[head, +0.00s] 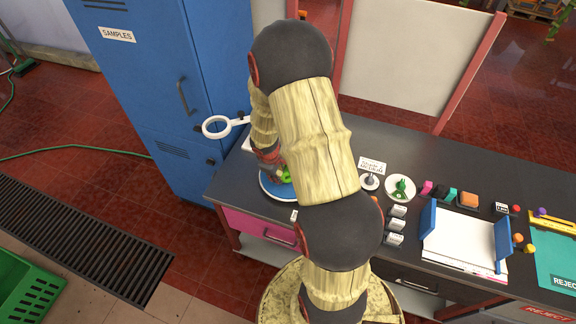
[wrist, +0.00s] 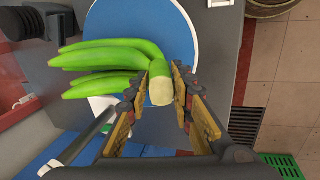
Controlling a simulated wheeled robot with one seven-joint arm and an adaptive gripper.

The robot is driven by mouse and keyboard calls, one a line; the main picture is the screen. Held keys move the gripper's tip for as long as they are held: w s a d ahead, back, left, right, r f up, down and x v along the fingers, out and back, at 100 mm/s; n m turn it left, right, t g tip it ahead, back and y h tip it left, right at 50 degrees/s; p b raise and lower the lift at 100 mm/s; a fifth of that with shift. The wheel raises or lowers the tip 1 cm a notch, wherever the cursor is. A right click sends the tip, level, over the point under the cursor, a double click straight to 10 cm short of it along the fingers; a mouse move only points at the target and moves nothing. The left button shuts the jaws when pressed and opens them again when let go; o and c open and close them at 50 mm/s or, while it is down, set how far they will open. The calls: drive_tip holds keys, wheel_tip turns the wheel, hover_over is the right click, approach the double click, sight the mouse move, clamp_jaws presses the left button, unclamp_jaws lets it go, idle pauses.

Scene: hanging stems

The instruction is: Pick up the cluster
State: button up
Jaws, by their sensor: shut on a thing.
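The cluster (wrist: 115,60) is a bunch of several green, banana-like fruits with a pale cut stem end (wrist: 161,91). In the wrist view, its fruits spread to the left across a round blue plate (wrist: 165,18) with a pale rim. My gripper (wrist: 168,78) is shut on the stem end, with one finger on each side. I cannot tell whether the cluster touches the plate. In the head view, only a bit of green cluster (head: 285,175) shows beside my arm, over the blue plate (head: 272,188); my gripper is mostly hidden there.
The dark counter (head: 430,180) carries a white dish with a green item (head: 400,188), small labelled blocks (head: 396,225) and a paper tray (head: 462,240) to the right. A white ring magnifier (head: 217,127) and blue cabinet (head: 165,80) stand left. A green crate (head: 27,290) is on the floor.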

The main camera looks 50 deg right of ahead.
clamp_jaws()
drive_tip(key=shift+r, duration=0.2)
drive_tip(key=shift+r, duration=0.25)
wheel_tip(320, 180, up, 2)
drive_tip(key=shift+w+d+r+p, duration=0.1)
drive_tip(key=shift+p, duration=0.25)
drive_tip(key=s+a+r, duration=0.8)
drive_tip(key=s+r, duration=0.2)
drive_tip(key=s, duration=0.1)
drive_tip(key=shift+s+a, duration=0.2)
drive_tip(key=shift+s, duration=0.05)
